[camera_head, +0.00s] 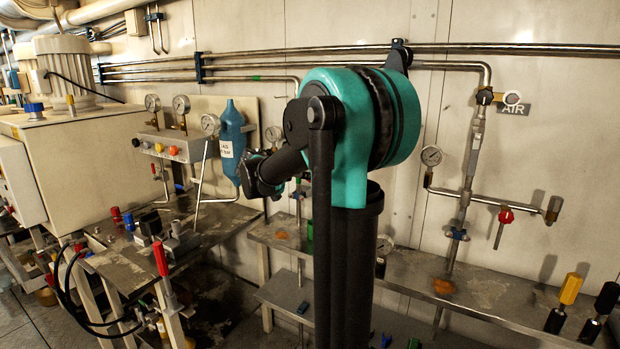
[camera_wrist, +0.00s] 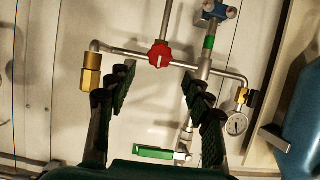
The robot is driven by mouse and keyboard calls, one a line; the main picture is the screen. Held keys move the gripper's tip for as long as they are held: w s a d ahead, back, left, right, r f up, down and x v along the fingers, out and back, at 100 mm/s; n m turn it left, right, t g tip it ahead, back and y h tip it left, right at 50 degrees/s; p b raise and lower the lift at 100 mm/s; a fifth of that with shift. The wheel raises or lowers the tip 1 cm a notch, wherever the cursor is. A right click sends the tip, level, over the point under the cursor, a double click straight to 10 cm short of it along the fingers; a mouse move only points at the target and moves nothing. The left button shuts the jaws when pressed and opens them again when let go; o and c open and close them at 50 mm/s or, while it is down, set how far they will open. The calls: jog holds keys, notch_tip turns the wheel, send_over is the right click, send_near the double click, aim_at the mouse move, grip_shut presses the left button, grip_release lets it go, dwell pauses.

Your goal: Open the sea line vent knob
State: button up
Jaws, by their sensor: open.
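A red knob (camera_wrist: 160,54) sits on a thin horizontal pipe in the wrist view. No label shows there, so I cannot confirm that it is the sea line vent knob. My gripper (camera_wrist: 158,77) is open and empty, its dark ridged fingers on either side of the picture below the knob. The knob lies between their lines, beyond the tips, apparently untouched. In the head view my gripper (camera_head: 259,176) is small and partly hidden near the blue bottle; my arm covers much of the pipework behind it.
The wrist view also shows a brass fitting (camera_wrist: 91,75), a gauge (camera_wrist: 236,124), a green lever (camera_wrist: 153,153) and a blue bottle (camera_wrist: 301,125). A metal shelf (camera_head: 480,307) runs below.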

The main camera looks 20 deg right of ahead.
jog(key=x, duration=0.8)
jog(key=shift+d+f, duration=0.1)
jog(key=shift+f, duration=0.05)
jog(key=shift+c, duration=0.6)
